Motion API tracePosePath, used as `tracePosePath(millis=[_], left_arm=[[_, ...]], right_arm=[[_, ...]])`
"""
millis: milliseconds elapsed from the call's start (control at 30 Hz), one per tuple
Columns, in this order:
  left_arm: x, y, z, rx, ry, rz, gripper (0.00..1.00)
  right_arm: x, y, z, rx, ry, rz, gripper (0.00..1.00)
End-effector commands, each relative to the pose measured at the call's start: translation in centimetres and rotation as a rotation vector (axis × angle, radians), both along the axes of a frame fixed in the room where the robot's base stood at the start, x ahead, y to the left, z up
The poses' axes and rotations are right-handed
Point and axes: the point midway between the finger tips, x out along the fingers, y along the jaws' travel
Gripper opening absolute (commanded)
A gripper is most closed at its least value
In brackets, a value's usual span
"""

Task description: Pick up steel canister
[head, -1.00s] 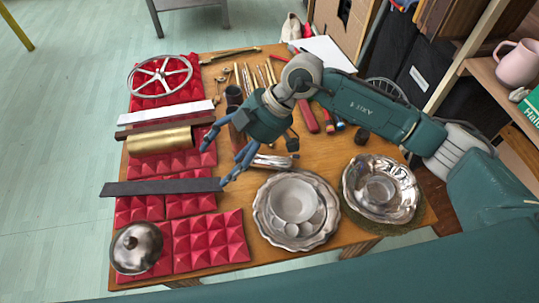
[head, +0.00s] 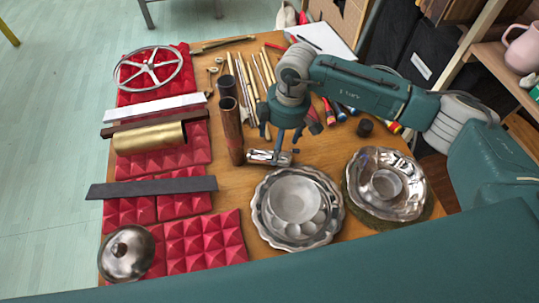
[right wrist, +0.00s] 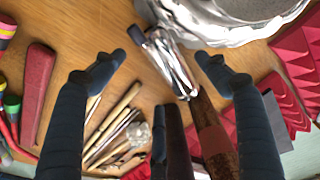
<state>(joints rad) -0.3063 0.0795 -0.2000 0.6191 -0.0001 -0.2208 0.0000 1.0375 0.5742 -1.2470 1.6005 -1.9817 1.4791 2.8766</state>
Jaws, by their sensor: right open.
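My right gripper (head: 281,138) points down over the middle of the wooden table, open and empty. A shiny chrome piece (head: 269,157) with a dark end lies just below its fingers. In the right wrist view this piece (right wrist: 176,66) shows between and beyond the fingertips (right wrist: 160,58), apart from them. A plain steel cup-like vessel (head: 386,184) stands in the silver bowl (head: 362,196) at the right. I cannot tell for sure which of these metal things is the steel canister. My left gripper is not in view.
Stacked silver dishes (head: 258,217) stand in front. Red foam tiles (head: 205,240) with metal bars and a domed lid (head: 126,253) fill the left. Sticks and mallets lie behind.

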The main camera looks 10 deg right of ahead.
Motion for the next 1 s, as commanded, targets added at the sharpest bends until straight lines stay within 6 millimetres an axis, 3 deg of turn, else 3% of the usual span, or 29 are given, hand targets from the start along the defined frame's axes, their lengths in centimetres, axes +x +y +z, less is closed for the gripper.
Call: tracePosePath(millis=[300, 567, 667, 833, 1000], left_arm=[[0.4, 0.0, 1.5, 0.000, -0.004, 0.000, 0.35], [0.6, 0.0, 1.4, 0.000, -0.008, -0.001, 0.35], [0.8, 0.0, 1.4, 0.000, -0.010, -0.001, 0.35], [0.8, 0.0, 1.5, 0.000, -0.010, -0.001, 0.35], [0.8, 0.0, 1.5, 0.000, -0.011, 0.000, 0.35]], right_arm=[[-0.1, 0.7, -4.2, 0.000, 0.004, 0.000, 0.74], [0.0, 0.8, -4.7, 0.002, 0.001, 0.001, 0.74], [0.0, 0.8, -4.7, 0.002, 0.001, 0.001, 0.60], [0.0, 0.8, -4.6, 0.002, 0.001, 0.001, 0.26], [0.0, 0.8, -4.6, 0.002, 0.001, 0.001, 0.23]])
